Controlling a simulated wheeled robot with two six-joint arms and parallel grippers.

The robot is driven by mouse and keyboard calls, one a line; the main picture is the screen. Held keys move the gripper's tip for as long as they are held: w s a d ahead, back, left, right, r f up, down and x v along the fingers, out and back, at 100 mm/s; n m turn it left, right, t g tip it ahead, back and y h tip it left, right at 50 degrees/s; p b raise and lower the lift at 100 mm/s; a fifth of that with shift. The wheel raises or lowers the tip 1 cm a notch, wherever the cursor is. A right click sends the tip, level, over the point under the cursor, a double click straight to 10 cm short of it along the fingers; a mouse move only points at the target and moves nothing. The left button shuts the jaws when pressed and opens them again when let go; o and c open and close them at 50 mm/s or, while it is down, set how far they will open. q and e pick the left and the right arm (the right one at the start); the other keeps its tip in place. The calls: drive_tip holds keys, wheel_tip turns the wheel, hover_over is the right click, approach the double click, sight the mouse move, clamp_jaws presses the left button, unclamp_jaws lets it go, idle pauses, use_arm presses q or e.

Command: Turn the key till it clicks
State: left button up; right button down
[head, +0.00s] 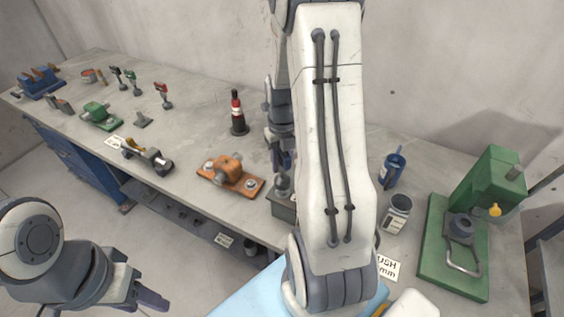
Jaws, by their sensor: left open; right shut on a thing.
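My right gripper (283,163) points down over a small dark grey-green box (283,211) with a round grey fitting (282,186) on top. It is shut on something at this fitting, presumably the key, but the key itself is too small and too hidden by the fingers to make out. My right arm's white link covers the right side of the box. My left gripper (138,281) is open and empty at the lower left, in front of the bench and away from the box.
Smaller tools lie far left.

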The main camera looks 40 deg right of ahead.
sight(282, 153)
drive_tip(key=shift+r+p, duration=1.3)
drive_tip(key=shift+r, duration=0.4)
drive_tip(key=n+b, duration=0.1)
drive_tip(key=n, duration=0.2)
drive_tip(key=shift+f+n, duration=0.1)
drive_tip(key=shift+n, duration=0.2)
drive_tip(key=n, duration=0.3)
drive_tip(key=shift+n, duration=0.5)
